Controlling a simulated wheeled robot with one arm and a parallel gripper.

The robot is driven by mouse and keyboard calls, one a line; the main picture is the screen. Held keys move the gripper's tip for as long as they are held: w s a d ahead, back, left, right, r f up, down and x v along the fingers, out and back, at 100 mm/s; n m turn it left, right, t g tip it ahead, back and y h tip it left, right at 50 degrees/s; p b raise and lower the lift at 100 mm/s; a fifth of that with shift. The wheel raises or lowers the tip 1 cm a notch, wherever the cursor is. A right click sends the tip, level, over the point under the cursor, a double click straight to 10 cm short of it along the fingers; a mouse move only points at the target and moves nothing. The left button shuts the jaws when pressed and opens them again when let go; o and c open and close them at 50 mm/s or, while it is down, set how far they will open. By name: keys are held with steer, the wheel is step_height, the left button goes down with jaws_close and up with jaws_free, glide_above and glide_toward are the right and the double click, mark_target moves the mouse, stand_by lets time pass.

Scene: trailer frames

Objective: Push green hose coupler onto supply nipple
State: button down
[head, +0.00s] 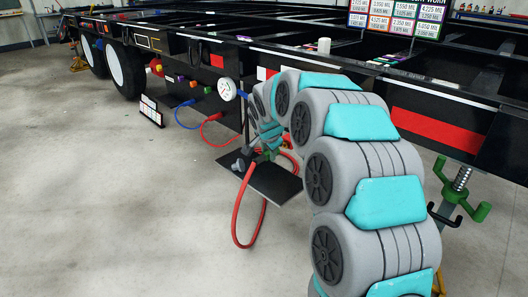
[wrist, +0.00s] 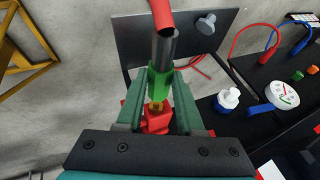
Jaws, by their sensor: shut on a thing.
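My gripper (wrist: 160,84) is shut on the green hose coupler (wrist: 160,78), seen in the wrist view between its two green fingers. A grey metal sleeve (wrist: 163,48) and a red hose (wrist: 160,12) extend from the coupler toward the top of the picture. A small brass piece (wrist: 156,106) shows just below the coupler, against a red block (wrist: 155,123). I cannot tell whether the brass is the supply nipple, or whether coupler and brass touch. In the head view my gripper (head: 262,153) is small beside the trailer, and the red hose (head: 238,212) loops down below it.
A dark plate (head: 275,183) lies below my gripper; a grey knob (wrist: 206,24) shows on it. A white round gauge (wrist: 283,95) and a white and blue fitting (wrist: 228,98) are at right in the wrist view. The trailer frame (head: 435,105) runs behind my arm.

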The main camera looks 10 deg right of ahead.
steer(key=shift+w+d+r+p, duration=0.15)
steer(key=shift+w+d+p, duration=0.55)
steer(key=shift+d, duration=0.2)
steer(key=shift+w+d, duration=0.15)
steer(key=shift+d, duration=0.15)
steer(key=shift+b, duration=1.05)
stand_by(1.2)
steer(key=shift+w+d, duration=0.4)
steer(key=shift+d, duration=0.05)
stand_by(0.7)
steer(key=shift+c, duration=2.3)
jaws_free()
steer(key=shift+s, duration=0.1)
steer(key=v, duration=0.7)
steer(key=shift+s+r, duration=0.15)
steer(key=shift+r, duration=0.05)
